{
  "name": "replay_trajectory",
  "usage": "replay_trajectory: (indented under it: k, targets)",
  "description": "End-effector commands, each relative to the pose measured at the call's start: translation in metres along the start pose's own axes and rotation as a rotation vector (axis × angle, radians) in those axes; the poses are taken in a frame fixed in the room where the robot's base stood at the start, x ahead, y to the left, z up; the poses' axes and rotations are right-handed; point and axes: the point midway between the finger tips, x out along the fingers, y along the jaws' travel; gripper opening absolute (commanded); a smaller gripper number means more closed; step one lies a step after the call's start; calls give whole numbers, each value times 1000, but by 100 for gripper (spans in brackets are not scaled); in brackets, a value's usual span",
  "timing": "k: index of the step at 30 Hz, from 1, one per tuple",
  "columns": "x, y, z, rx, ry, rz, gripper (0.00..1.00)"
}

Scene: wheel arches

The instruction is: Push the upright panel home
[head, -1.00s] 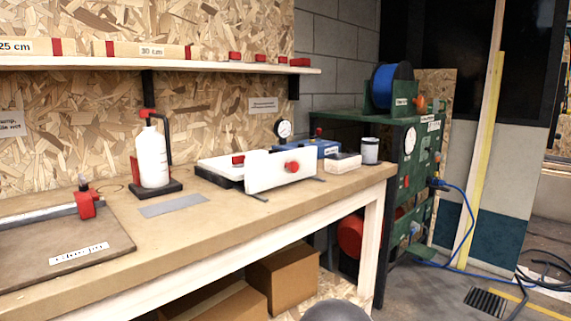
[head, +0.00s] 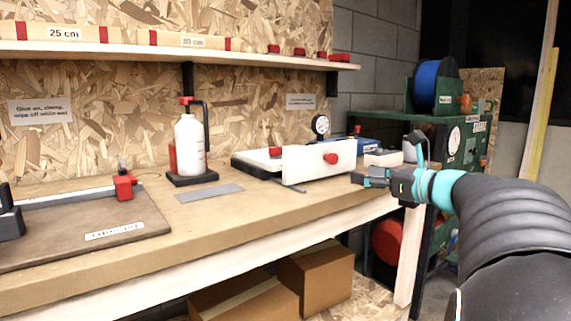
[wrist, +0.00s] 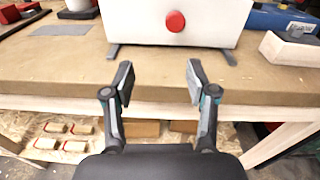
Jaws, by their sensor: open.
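The upright panel (head: 308,165) is white with a red round knob (head: 333,158) and stands on the workbench at the front of a low white and black unit (head: 257,163). In the wrist view the panel (wrist: 130,22) is straight ahead, with its knob (wrist: 175,21) near the top middle and dark rails (wrist: 114,50) below it. My gripper (head: 354,178) is just in front and right of the panel in the head view. In the wrist view my gripper (wrist: 158,82) is open and empty, its fingers spread below the knob and apart from the panel.
A glue bottle (head: 190,145) on a dark stand and a grey plate (head: 210,193) are left of the panel. A pale block (head: 384,158) and a blue tool (wrist: 280,17) are at its right. A shelf (head: 150,55) runs above. The bench front is clear.

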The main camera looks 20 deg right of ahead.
Motion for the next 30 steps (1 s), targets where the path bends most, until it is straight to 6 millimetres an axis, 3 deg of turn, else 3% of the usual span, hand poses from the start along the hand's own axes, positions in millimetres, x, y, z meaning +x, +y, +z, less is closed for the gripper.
replay_trajectory:
  k: [3,8,24,30]
  targets:
    - [-5,-19,6,61,-47,-27,57]
    - [6,-22,10,76,-58,-29,57]
    - [102,-24,14,72,-55,-28,57]
    - [124,-25,16,72,-56,-29,57]
